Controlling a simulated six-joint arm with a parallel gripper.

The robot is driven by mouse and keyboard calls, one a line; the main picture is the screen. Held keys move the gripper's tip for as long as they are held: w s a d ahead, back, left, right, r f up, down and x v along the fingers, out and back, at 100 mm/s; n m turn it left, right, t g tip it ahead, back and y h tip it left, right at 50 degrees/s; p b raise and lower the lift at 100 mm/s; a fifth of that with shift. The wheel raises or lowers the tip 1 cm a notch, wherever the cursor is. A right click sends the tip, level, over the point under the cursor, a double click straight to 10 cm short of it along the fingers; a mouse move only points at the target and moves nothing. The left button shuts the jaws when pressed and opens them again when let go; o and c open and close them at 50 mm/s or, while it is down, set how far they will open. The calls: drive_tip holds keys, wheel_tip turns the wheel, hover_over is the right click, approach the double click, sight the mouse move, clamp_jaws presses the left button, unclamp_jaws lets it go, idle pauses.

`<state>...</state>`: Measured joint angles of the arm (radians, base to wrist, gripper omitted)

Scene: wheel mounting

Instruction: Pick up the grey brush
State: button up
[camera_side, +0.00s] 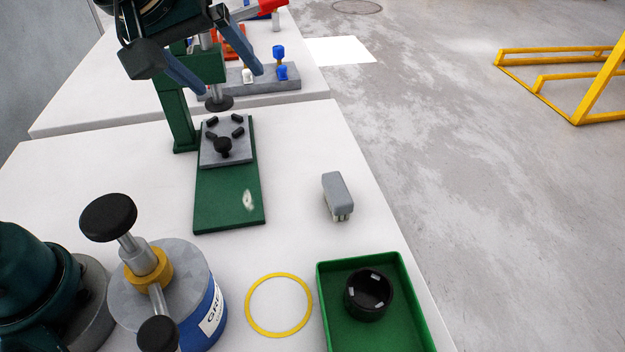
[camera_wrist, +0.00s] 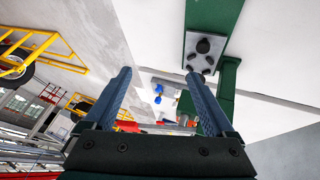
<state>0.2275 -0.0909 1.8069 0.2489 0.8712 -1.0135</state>
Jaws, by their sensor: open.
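The grey brush (camera_side: 337,196) lies on the white table in the side view, right of the green press base. It has a grey back and pale bristles underneath. My gripper (camera_side: 235,88) is open and empty, high above the far part of the table, in front of the green press and well away from the brush. In the wrist view my gripper (camera_wrist: 160,85) shows its two blue-grey fingers spread apart with nothing between them. The brush is not seen in the wrist view.
The green press base (camera_side: 228,205) carries a grey plate with black studs. A green tray (camera_side: 405,335) holds a black ring (camera_side: 368,294). A yellow ring (camera_side: 279,305) lies beside a grease can (camera_side: 190,290). Bare tabletop surrounds the brush; the table's right edge is close.

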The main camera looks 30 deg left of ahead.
drive_tip(key=w+d+f, duration=0.3)
drive_tip(key=w+d, duration=0.1)
drive_tip(key=g, duration=0.1)
hover_over(335, 188)
drive_tip(key=a, duration=0.2)
drive_tip(key=shift+m, duration=0.3)
drive_tip(key=f, duration=0.8)
drive_tip(key=shift+d+f, duration=0.2)
drive_tip(key=shift+f, duration=0.1)
drive_tip(key=shift+m+g, duration=0.5)
drive_tip(key=shift+g, duration=0.1)
drive_tip(key=f, duration=0.1)
drive_tip(key=s+d+f, duration=0.1)
drive_tip(key=d+f, duration=0.1)
drive_tip(key=f, duration=0.1)
drive_tip(key=shift+s+f, duration=0.1)
drive_tip(key=shift+s, duration=0.2)
drive_tip(key=shift+x, duration=2.35)
clamp_jaws()
